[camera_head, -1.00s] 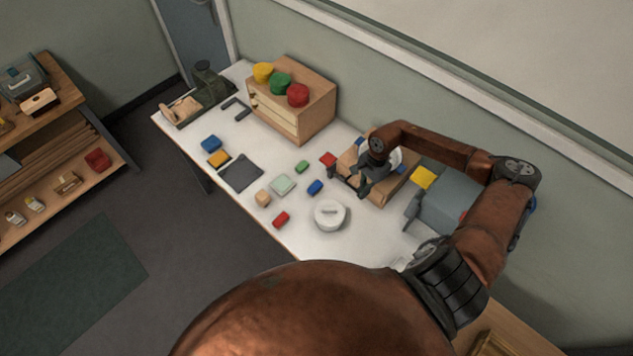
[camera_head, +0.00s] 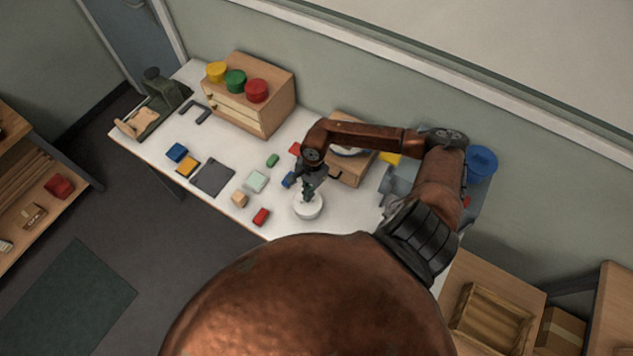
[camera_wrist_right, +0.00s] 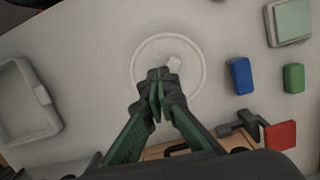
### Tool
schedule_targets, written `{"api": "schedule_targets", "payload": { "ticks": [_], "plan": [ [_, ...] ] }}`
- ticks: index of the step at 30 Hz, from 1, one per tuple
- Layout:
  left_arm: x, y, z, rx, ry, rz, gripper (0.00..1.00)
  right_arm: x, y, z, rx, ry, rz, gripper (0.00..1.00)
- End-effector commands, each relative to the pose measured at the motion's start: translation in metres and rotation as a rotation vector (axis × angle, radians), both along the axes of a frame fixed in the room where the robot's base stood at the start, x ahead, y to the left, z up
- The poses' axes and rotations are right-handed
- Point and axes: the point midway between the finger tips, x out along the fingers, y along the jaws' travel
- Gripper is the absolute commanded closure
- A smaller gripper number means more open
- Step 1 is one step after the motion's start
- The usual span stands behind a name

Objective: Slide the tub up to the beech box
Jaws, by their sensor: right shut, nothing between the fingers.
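The tub is a round white pot (camera_head: 308,208) with a pale rim, standing on the white table near its front edge; from above it also shows in the right wrist view (camera_wrist_right: 193,82). My right gripper (camera_head: 307,196) points down over the tub, its fingers shut and empty. In the wrist view the fingertips (camera_wrist_right: 160,78) overlap the tub's near-left part; I cannot tell whether they touch it. A low beech-coloured box (camera_head: 352,172) with a dark handle is behind the tub, partly hidden by my right arm. A larger beech drawer box (camera_head: 232,112) stands at the back left. My left gripper is out of view.
A red block (camera_head: 261,216), a blue block (camera_head: 287,180), a wooden cube (camera_head: 239,199) and a pale green box (camera_head: 256,181) lie left of the tub. A dark mat (camera_head: 212,177) lies farther left. A white tray (camera_wrist_right: 12,115) shows at the wrist view's left.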

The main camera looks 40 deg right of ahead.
Motion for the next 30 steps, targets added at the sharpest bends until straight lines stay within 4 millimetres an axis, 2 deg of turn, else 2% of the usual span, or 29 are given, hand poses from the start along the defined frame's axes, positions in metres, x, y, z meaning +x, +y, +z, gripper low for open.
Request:
{"api": "schedule_targets", "payload": {
  "ticks": [1,5,19,30],
  "plan": [
    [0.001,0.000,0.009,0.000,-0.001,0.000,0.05,-0.001,-0.003,-0.003,-0.001,0.005,-0.008,1.00],
    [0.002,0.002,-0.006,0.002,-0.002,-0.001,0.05,0.000,-0.004,-0.014,-0.005,0.003,-0.004,1.00],
    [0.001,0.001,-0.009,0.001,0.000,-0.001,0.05,-0.001,-0.006,-0.016,-0.005,0.005,-0.005,1.00],
    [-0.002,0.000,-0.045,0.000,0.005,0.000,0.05,0.010,-0.060,-0.021,-0.011,0.006,-0.007,1.00]
  ]
}}
